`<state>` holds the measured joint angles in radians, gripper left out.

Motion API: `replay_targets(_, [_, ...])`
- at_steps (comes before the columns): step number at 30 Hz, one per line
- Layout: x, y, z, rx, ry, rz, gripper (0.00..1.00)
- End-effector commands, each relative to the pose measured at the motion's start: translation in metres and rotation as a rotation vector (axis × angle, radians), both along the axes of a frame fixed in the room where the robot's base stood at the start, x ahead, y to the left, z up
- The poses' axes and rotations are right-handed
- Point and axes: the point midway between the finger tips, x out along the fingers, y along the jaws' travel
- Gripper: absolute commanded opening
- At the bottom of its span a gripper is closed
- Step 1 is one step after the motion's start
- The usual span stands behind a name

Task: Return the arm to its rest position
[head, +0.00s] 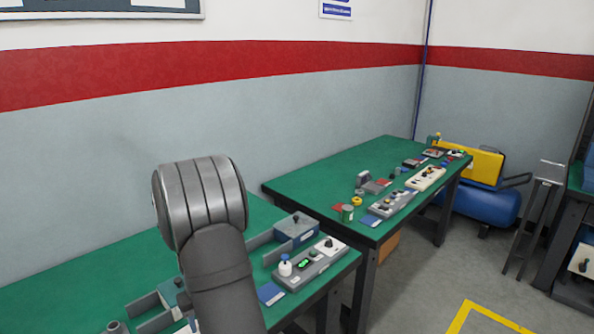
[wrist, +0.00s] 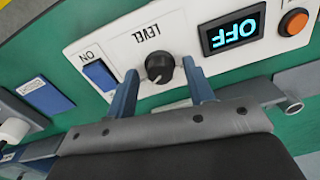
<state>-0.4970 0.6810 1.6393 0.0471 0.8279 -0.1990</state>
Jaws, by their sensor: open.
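My gripper (wrist: 162,75) is open in the wrist view, its two blue-grey fingers spread apart. A black knob (wrist: 160,68) marked LEVEL shows between the fingertips; I cannot tell whether the fingers touch it. The knob is on a white panel (wrist: 190,45), seen upside down. The panel has a blue switch (wrist: 100,79) marked ON, a display (wrist: 234,32) reading OFF and an orange button (wrist: 294,21). In the head view my arm rises in front of the near bench, and my gripper is not visible there.
In the head view a near green bench (head: 60,290) holds a grey box (head: 297,228) and a control unit (head: 312,262). A far green bench (head: 330,175) carries several small devices. A blue compressor tank (head: 485,206) stands behind it. Open floor (head: 420,290) lies to the right.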

Motion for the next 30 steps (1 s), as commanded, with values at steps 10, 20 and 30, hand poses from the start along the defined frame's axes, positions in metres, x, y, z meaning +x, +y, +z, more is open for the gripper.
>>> replay_targets(10, [0.0004, 0.0002, -0.0002, 0.0, 0.0, 0.292, 0.48])
replay_targets(20, [0.0005, 0.0002, -0.0002, 0.0, 0.001, 0.571, 0.48])
replay_targets(30, [0.0006, 0.0005, -0.0001, 0.0, 0.0, 0.762, 0.48])
